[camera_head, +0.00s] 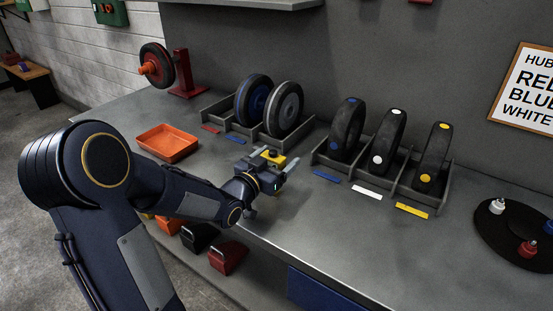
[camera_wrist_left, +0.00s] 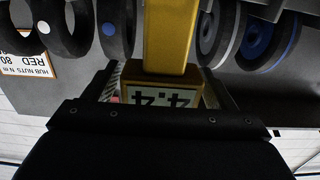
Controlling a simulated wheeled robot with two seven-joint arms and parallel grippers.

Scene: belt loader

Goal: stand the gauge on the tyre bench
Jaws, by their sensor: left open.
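My right gripper is not in view.
Tyres stand in a left rack (camera_head: 213,113) and a right rack (camera_head: 330,164) behind. An orange tray (camera_head: 168,143) lies at left, a red stand (camera_head: 183,75) behind it. A dark round plate (camera_head: 520,238) with nuts lies at right. The front middle of the bench is clear.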

